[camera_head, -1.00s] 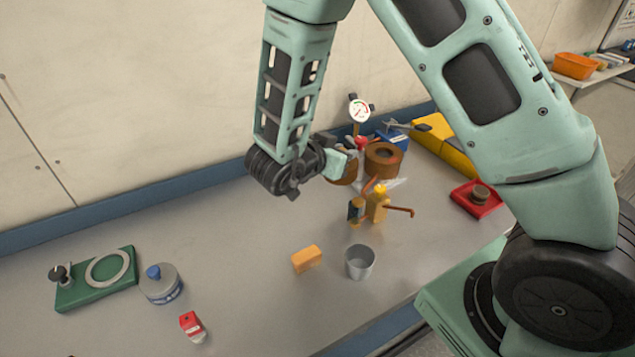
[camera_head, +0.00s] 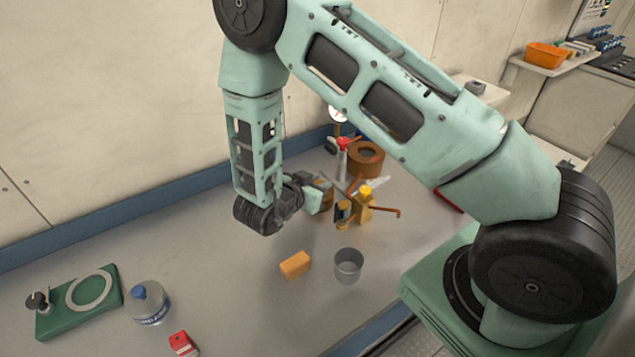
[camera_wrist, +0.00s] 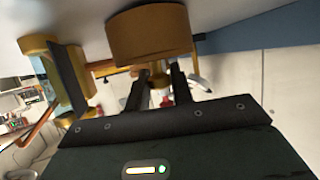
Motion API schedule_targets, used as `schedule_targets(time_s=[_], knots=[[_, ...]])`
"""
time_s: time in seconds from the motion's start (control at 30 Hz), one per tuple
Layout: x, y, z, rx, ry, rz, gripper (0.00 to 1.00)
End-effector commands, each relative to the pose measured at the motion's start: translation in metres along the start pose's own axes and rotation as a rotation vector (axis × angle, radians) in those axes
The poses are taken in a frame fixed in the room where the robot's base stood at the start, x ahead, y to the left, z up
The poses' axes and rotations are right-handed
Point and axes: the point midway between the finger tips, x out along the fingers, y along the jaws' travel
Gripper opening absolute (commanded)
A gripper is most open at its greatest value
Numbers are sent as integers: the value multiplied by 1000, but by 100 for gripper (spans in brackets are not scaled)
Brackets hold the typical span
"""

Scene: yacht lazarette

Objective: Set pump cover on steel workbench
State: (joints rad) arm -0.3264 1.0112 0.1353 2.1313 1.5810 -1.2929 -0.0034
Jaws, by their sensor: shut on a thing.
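My gripper (camera_head: 316,198) is low over the grey steel workbench (camera_head: 225,260), near its back middle. It is shut on a brown round piece (camera_head: 322,185), which I take for the pump cover. In the head view the gripper partly hides it. In the wrist view my gripper's dark fingers (camera_wrist: 160,82) point at a brown cylindrical piece (camera_wrist: 150,32). Whether the piece touches the bench I cannot tell.
A brown ring (camera_head: 366,160), red-topped item (camera_head: 343,145) and yellow bottle (camera_head: 363,207) stand close by on the right. An orange block (camera_head: 295,264) and grey cup (camera_head: 348,266) are in front. A green board (camera_head: 85,302), clear jug (camera_head: 150,305) and red box (camera_head: 183,343) lie left.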

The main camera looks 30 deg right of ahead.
Motion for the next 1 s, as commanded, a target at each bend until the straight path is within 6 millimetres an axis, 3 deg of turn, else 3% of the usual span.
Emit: schedule_targets(time_s=[0.37, 0.4, 0.47, 0.8, 1.0], knots=[[2, 0, 4, 1, 1, -1, 0], [1, 0, 3, 1, 0, -1, 31], [1, 0, 3, 1, 0, -1, 44], [0, 0, -1, 2, 0, -1, 44], [-28, -2, 3, 2, -2, -6, 44]])
